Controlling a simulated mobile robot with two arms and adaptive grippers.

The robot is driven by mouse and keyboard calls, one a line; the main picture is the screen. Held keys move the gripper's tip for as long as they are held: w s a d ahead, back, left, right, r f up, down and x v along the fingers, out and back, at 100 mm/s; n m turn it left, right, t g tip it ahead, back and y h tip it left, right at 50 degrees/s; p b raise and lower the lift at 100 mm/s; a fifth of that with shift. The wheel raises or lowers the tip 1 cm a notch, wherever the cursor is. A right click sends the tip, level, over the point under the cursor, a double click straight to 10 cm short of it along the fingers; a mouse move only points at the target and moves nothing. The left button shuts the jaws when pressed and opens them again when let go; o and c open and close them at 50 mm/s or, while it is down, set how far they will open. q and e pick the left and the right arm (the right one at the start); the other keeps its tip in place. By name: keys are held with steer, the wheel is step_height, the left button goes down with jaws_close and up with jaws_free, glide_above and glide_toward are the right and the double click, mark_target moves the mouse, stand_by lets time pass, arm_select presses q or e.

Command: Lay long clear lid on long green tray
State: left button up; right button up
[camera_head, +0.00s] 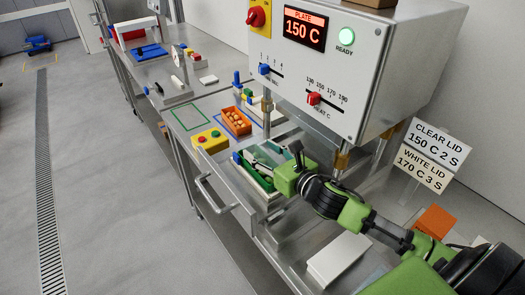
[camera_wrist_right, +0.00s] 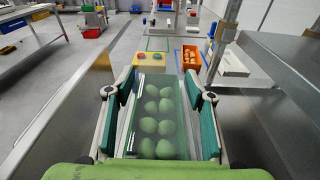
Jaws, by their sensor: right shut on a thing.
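The long clear lid (camera_wrist_right: 152,82) is a see-through sheet between the two fingers of my right gripper (camera_wrist_right: 157,96), which is shut on its long sides. Several rounded pasta pieces show through it, tinted green. In the head view my right gripper (camera_head: 277,167) is over the long green tray (camera_head: 254,176), at the press under the control box. The lid's glassy surface shows faintly there. The lid lies over the tray in line with it; I cannot tell whether it touches the rim. My left gripper is not in view.
The press box (camera_head: 318,70) hangs above, with metal posts close by. A yellow button box (camera_head: 209,140) and an orange crate (camera_head: 235,122) of round pieces stand beyond the tray. White sheets (camera_head: 338,257) lie nearer, and a sign (camera_head: 433,157) stands at right.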

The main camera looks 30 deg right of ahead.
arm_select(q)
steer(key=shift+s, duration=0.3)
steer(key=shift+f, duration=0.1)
arm_select(e)
steer(key=shift+f, duration=0.2)
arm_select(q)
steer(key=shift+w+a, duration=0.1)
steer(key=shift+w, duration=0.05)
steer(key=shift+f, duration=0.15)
arm_select(e)
steer(key=shift+f, duration=0.2)
steer(key=shift+f+b, duration=0.45)
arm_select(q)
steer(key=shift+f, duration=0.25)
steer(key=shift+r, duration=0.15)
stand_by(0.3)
